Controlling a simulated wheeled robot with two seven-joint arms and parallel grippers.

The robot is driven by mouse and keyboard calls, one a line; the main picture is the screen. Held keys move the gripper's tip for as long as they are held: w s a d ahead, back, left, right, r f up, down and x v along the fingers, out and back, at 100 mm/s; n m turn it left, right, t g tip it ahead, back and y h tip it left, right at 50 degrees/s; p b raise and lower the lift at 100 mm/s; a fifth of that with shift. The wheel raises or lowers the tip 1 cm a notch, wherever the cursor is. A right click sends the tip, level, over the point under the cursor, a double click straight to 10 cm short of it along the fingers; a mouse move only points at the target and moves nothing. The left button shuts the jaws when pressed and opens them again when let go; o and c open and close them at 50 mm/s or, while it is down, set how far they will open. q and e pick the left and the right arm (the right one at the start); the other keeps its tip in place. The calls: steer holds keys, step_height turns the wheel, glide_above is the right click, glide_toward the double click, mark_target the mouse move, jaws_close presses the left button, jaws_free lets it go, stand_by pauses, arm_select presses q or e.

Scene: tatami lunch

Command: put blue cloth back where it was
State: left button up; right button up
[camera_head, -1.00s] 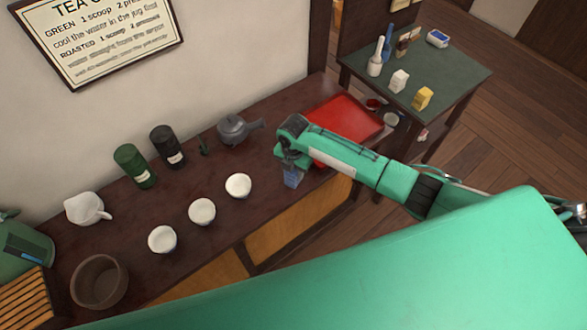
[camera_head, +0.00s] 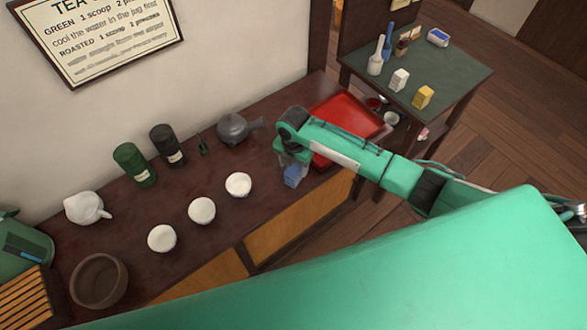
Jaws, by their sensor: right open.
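The blue cloth (camera_head: 292,177) is a small blue bundle near the front edge of the dark wooden counter (camera_head: 225,165), left of the red tray (camera_head: 352,112). My right gripper (camera_head: 291,162) is directly above the cloth, pointing down, with its jaws open. The wrist and fingers cover the cloth's far side, and I cannot tell whether the fingers touch it. My left gripper is not in view.
White cups (camera_head: 202,210) stand in a row left of the cloth. A grey teapot (camera_head: 234,129), dark canisters (camera_head: 167,146), a white jug (camera_head: 86,207) and a brown bowl (camera_head: 99,281) stand on the counter. A green side table (camera_head: 445,70) holds small items.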

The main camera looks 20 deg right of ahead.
mark_target(294, 168)
step_height(294, 168, up, 10)
steer(key=b, duration=0.1)
steer(key=shift+f, duration=0.25)
